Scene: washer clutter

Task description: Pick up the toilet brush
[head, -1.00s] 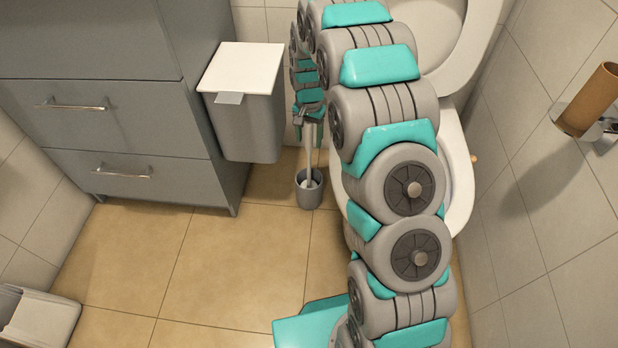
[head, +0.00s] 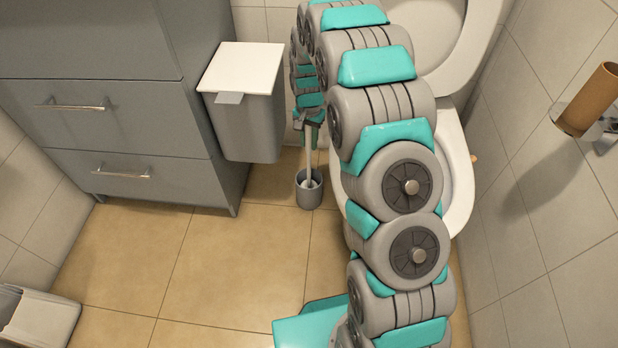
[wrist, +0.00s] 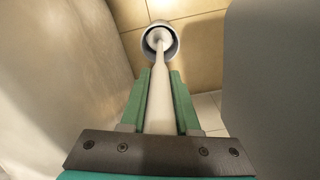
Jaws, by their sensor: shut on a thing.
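The toilet brush (head: 309,165) has a white handle and stands upright with its lower end in a grey cup-shaped holder (head: 309,197) on the floor. My gripper (head: 309,122) is above the holder, shut on the upper part of the handle. In the wrist view the brush (wrist: 160,75) runs from between the green fingers (wrist: 160,95) down into the round holder (wrist: 172,52). The bristle end is mostly hidden inside the holder.
The toilet (head: 456,165) stands close on the right of the brush. A grey bin with a white lid (head: 240,85) hangs by the cabinet (head: 120,125) on the left. Open tiled floor (head: 220,265) lies in front.

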